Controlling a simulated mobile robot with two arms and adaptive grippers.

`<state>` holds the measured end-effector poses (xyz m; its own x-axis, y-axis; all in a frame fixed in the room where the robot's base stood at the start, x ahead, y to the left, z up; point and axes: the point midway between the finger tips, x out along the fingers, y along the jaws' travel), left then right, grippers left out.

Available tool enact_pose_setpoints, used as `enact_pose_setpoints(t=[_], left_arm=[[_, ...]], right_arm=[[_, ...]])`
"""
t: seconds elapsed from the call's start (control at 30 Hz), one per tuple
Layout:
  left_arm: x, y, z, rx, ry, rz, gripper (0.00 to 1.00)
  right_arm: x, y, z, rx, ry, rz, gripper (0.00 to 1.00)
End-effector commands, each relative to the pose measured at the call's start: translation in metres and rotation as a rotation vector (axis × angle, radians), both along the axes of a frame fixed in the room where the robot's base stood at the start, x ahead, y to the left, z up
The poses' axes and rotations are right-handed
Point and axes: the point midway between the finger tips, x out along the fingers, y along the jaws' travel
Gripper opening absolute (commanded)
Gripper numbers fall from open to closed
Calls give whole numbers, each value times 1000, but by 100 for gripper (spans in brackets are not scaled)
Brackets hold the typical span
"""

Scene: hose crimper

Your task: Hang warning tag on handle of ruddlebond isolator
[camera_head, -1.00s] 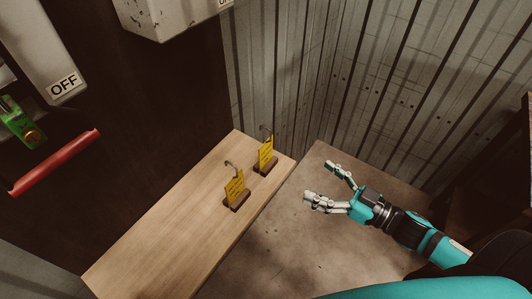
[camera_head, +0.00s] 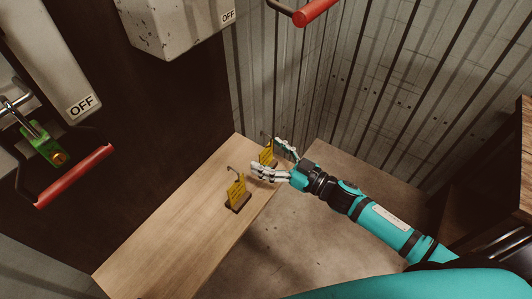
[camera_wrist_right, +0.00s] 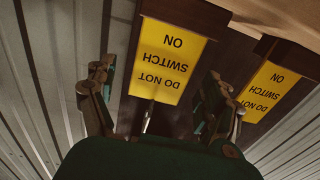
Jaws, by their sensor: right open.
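Two yellow warning tags with wire hooks stand in dark holders on a wooden shelf (camera_head: 165,240): a near tag (camera_head: 236,191) and a far tag (camera_head: 265,157). My right gripper (camera_head: 267,156) is open at the far tag, one finger on each side. In the right wrist view, one tag (camera_wrist_right: 168,62) reading "DO NOT SWITCH ON" appears inverted between the open fingers, and the other tag (camera_wrist_right: 272,90) is at right. Contact cannot be told. Two red handles show: a left handle (camera_head: 75,176) and a right handle (camera_head: 314,11). No isolator name is readable. My left gripper is out of view.
A left grey box (camera_head: 55,50) and an upper grey box (camera_head: 170,25) carry "OFF" labels. A green part (camera_head: 46,147) sits near the left handle. A corrugated wall (camera_head: 350,80) stands behind. The shelf's front part is clear.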

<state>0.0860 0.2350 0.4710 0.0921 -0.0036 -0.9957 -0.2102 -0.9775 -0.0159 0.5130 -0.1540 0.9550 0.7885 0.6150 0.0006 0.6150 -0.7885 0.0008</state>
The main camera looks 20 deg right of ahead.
Motion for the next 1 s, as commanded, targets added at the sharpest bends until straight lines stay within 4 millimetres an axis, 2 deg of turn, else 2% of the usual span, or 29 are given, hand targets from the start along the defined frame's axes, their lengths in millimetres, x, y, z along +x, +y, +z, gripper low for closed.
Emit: enact_pose_setpoints(t=[0.1,0.37,0.77,1.0], left_arm=[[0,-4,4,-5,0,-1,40],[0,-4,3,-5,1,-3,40],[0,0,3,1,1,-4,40],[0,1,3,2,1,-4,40]], right_arm=[[9,7,1,1,1,0,85],[10,8,-1,0,2,0,83],[10,8,-1,0,1,0,32],[10,8,0,-1,1,0,31]])
